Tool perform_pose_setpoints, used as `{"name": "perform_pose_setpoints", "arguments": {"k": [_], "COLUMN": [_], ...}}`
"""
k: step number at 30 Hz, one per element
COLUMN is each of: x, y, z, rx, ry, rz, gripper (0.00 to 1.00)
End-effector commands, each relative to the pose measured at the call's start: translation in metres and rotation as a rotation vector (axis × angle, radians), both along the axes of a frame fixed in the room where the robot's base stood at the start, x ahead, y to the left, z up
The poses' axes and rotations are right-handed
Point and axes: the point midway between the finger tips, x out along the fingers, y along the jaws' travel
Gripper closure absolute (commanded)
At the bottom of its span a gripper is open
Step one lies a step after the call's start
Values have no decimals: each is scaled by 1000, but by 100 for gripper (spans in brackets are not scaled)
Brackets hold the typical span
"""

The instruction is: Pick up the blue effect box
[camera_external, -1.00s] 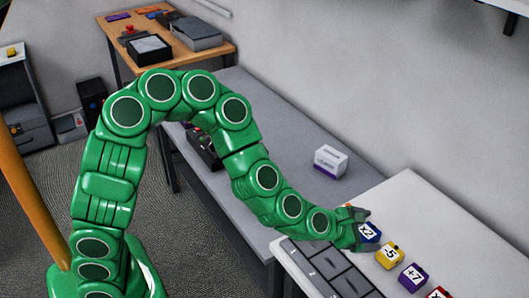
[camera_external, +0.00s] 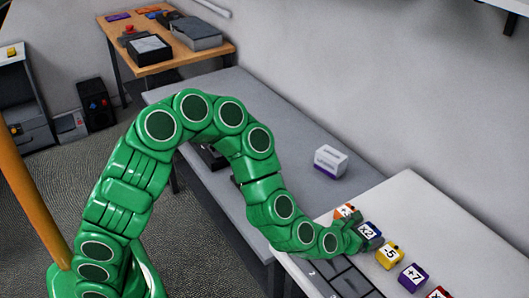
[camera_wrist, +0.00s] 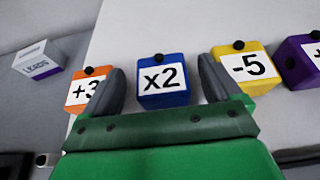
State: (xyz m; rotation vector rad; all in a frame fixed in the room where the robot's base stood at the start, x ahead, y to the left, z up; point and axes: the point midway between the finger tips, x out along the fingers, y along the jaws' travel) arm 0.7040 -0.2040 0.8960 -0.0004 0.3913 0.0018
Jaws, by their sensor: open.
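The blue effect box (camera_wrist: 163,96) has a white label reading "x2" and a black knob on top. In the wrist view it stands between the two fingers of my gripper (camera_wrist: 163,88), which are open on either side of it with gaps showing. In the external view the blue box (camera_external: 367,232) is on the white table, with my gripper (camera_external: 362,238) close at its left side and covering part of it.
An orange "+3" box (camera_wrist: 88,88) stands close left of the fingers, and a yellow "-5" box (camera_wrist: 246,68) close right. A purple "+7" box (camera_external: 412,277) is farther along the row. A numbered grey tray (camera_external: 345,282) lies beside the row.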

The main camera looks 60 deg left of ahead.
Motion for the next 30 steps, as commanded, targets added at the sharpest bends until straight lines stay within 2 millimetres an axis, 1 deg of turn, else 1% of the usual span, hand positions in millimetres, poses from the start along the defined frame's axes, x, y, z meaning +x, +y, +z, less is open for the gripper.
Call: {"name": "perform_pose_setpoints", "arguments": {"k": [1,6,17,18,20,27,29,30], "x": [4,13,16,16,16,16,16,16], "y": [0,-1,-1,-1,-1,-1,-1,-1], "z": [-2,-7,-8,-8,-7,-7,-7,-7], "rx": [4,1,0,0,0,1,1,1], "ry": [-1,3,3,2,2,2,2,2], "rz": [1,-1,-2,-2,-2,-1,-1,-1], "gripper": [8,8,8,12,21,58,67,70]}}
